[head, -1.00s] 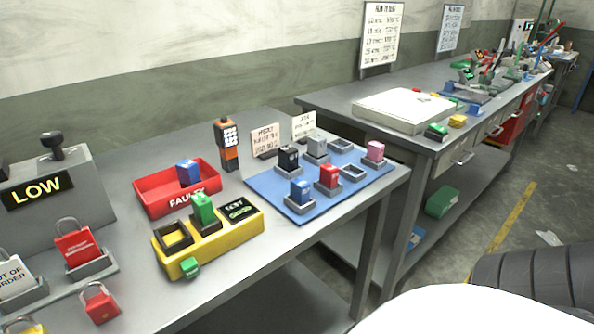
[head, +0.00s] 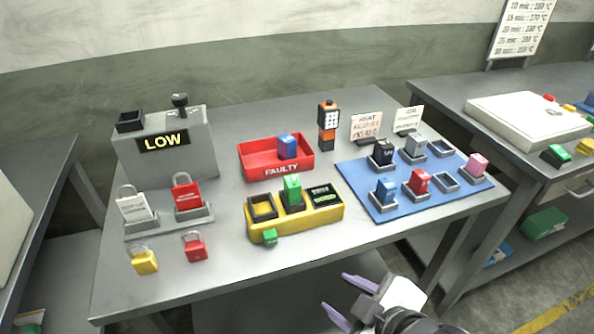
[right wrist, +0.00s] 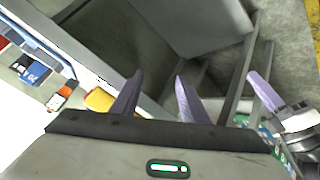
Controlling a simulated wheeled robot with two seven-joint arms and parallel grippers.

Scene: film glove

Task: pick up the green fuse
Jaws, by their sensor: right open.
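A small green piece (head: 270,236) sits at the block's front. My right gripper (head: 338,295) is open and empty, below and in front of the table's front edge, apart from the fuse. Its two purple fingers show in the right wrist view (right wrist: 157,95), with nothing between them. Another purple finger, seemingly of my left gripper (right wrist: 265,92), shows there at the right; its jaw state is unclear.
A red FAULTY tray (head: 258,170) with a blue fuse (head: 288,146) stands behind the tester. A blue mat (head: 352,180) with several coloured fuses lies right. A grey LOW box (head: 190,165) and padlocks stand left. The table between tester and front edge is clear.

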